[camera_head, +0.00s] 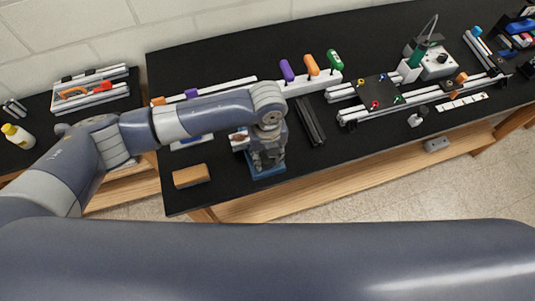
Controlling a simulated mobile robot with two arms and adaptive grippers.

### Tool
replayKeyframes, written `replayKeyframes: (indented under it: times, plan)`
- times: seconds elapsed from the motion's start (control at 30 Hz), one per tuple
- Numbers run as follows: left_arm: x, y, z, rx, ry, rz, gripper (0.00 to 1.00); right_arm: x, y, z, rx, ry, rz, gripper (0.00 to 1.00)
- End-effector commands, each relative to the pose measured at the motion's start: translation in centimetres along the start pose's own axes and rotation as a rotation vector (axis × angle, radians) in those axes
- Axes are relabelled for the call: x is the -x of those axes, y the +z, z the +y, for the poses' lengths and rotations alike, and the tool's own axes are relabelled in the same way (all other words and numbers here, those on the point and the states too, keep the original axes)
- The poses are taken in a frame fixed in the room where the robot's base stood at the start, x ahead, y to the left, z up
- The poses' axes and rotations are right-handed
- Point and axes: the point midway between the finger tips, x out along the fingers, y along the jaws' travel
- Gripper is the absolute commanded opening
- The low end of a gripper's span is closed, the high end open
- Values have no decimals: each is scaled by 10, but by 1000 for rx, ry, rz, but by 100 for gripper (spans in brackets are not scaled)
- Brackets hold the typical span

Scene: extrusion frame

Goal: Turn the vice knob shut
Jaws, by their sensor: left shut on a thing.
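The vice (267,174) stands near the front edge of the black bench, left of centre, and its blue base shows under my gripper. My left arm reaches in from the left, and my left gripper (266,156) points down over the vice. Its fingers are shut on the vice knob, which is mostly hidden behind the gripper. The gap between the vice jaws cannot be made out. My right gripper is not in view.
A tan block (191,176) lies left of the vice. Dark bars (310,121) lie to its right. A rack with purple, orange and green handles (308,83) stands behind. An extrusion frame with a black plate (375,92) lies further right. The bench front is clear between.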

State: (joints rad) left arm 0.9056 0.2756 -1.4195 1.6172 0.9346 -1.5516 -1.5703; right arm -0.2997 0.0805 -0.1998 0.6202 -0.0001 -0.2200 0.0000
Motion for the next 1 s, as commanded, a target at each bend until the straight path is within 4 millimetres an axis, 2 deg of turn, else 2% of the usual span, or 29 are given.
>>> replayKeyframes:
  times: [0.53,0.57,0.6,0.63,1.0]
  plan:
    - [4,4,-2,-22,-6,-11,12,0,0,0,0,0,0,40]
    - [4,4,-2,-21,-6,-11,42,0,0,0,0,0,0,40]
    - [4,4,-2,-21,-6,-10,51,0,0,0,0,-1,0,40]
    - [4,4,-2,-21,-6,-10,56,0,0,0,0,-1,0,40]
    - [4,2,-1,-22,-3,-4,56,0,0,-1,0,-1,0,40]
